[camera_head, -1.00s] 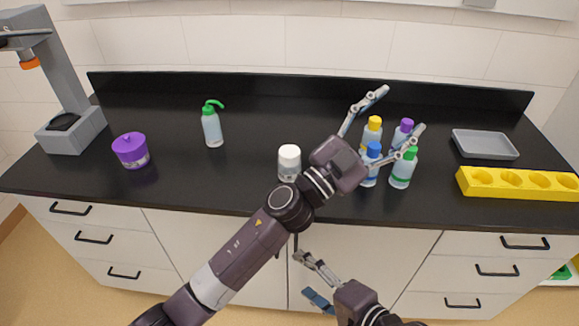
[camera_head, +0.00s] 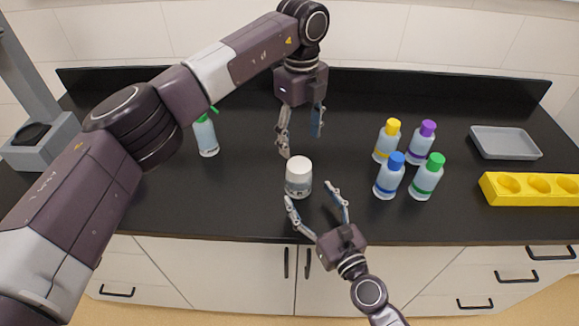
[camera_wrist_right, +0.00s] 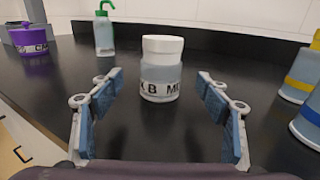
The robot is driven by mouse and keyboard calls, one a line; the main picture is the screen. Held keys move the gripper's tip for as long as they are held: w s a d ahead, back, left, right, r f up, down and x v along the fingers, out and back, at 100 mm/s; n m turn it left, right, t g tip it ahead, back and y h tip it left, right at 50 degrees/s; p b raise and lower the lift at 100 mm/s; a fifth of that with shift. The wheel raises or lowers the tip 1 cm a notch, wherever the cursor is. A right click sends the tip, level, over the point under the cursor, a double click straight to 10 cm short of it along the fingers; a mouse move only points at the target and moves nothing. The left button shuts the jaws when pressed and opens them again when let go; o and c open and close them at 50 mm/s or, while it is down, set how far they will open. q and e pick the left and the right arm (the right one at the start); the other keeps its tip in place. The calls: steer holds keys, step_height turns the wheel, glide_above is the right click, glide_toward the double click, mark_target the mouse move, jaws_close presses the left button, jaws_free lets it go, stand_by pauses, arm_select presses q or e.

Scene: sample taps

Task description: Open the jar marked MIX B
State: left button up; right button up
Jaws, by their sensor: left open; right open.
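The jar marked MIX B (camera_head: 299,178) stands upright on the black bench with its white lid on. In the right wrist view the jar (camera_wrist_right: 161,76) shows a label reading part of "B MI", between and beyond the fingers. My left gripper (camera_head: 301,143) is open, pointing down, above and just behind the jar, not touching it. My right gripper (camera_head: 312,192) is open at the bench's front side, its fingers reaching toward the jar; it also shows open and empty in the right wrist view (camera_wrist_right: 160,100).
Several capped bottles, including a blue-capped one (camera_head: 389,177), stand to the right. A yellow rack (camera_head: 528,201) and a grey tray (camera_head: 502,155) lie farther right. A green-topped wash bottle (camera_head: 206,136) stands left. A purple jar (camera_wrist_right: 33,43) shows in the right wrist view.

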mark_target(305, 186)
arm_select(q)
steer(key=shift+a+r, duration=0.15)
steer(key=shift+r, duration=0.15)
arm_select(e)
steer(key=shift+w+r, duration=0.1)
steer(key=shift+w, duration=0.05)
arm_select(q)
steer(key=shift+s+r, duration=0.1)
steer(key=shift+s, duration=0.15)
arm_select(e)
steer(key=shift+w+r, duration=0.15)
steer(key=shift+w, duration=0.05)
steer(key=x, duration=0.6)
steer(key=shift+w+a, duration=0.15)
steer(key=shift+w, duration=0.1)
arm_select(q)
steer(key=shift+s+d, duration=0.1)
steer(key=shift+d, duration=0.1)
arm_select(e)
steer(key=shift+s, duration=0.1)
steer(key=shift+c, duration=0.2)
